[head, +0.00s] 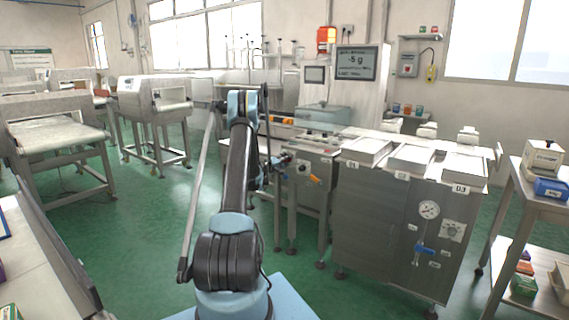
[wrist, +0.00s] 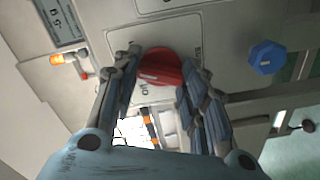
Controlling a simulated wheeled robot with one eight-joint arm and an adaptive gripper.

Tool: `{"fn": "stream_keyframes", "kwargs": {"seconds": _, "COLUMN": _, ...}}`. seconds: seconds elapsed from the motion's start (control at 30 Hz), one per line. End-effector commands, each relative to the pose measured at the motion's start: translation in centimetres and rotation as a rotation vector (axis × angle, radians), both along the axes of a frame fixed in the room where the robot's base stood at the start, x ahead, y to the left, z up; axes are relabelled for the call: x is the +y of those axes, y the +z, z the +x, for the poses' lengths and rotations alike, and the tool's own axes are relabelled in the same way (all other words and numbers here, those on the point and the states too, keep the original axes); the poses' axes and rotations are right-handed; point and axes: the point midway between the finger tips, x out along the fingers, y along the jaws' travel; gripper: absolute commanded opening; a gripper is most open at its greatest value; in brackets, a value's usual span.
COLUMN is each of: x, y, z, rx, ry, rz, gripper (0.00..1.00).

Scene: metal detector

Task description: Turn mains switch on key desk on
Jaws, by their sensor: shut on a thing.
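The mains switch is a red round knob (wrist: 160,66) with a pale pointer mark on a light panel in the wrist view. My gripper (wrist: 161,58) has its fingers on both sides of the red knob, shut on it. Lettering shows beside the knob, upside down and partly hidden by the fingers. In the head view my gripper (head: 277,162) is at the left end of the metal key desk (head: 318,160), below the weighing display. My arm and gripper hide most of the knob there.
A blue knob (wrist: 266,57) sits to the right of the red one in the wrist view. An orange lever (head: 315,180) is on the desk's front. A steel cabinet (head: 375,215) with a gauge stands to the right. Green floor is open at the left.

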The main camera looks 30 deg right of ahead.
Motion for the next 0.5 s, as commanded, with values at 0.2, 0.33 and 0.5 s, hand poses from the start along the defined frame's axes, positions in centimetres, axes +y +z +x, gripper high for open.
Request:
{"fn": "stream_keyframes", "kwargs": {"seconds": 0.2, "x": 0.18, "y": -0.31, "z": -0.09, "rx": -0.160, "ry": 0.000, "rz": 0.070, "gripper": 0.16}}
{"fn": "stream_keyframes", "kwargs": {"seconds": 0.33, "x": 0.18, "y": -0.34, "z": -0.10, "rx": -0.233, "ry": 0.000, "rz": 0.101, "gripper": 0.16}}
{"fn": "stream_keyframes", "kwargs": {"seconds": 0.5, "x": 0.20, "y": -0.36, "z": -0.09, "rx": -0.301, "ry": 0.000, "rz": 0.130, "gripper": 0.16}}
